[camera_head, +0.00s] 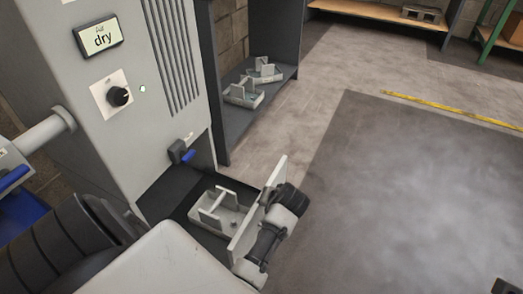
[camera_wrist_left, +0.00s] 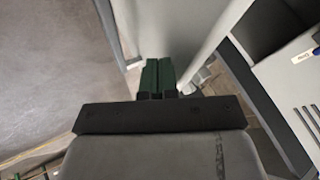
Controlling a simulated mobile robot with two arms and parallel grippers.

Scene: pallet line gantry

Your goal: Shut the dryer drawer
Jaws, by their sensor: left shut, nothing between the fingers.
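The dryer (camera_head: 137,130) is a tall light-grey cabinet with an "Air dry" sign and a knob. Its drawer stands pulled out low at the front, with a pale upright front panel (camera_head: 256,212) and a dark interior (camera_head: 172,198). A grey part (camera_head: 218,212) with upright fins lies inside. My left arm reaches across from the left, and its wrist is on the outer side of the panel. In the left wrist view my left gripper (camera_wrist_left: 158,65) has its green fingers together and empty, pointing at a pale panel (camera_wrist_left: 155,30). I cannot tell whether they touch. The head view hides the fingers.
A blue-handled lever (camera_head: 186,156) sits on the dryer above the drawer. A dark shelf unit (camera_head: 272,75) with grey parts stands behind. Open floor (camera_head: 400,190) lies to the right, with a yellow line (camera_head: 450,110). A wooden shelf (camera_head: 385,12) is at the back.

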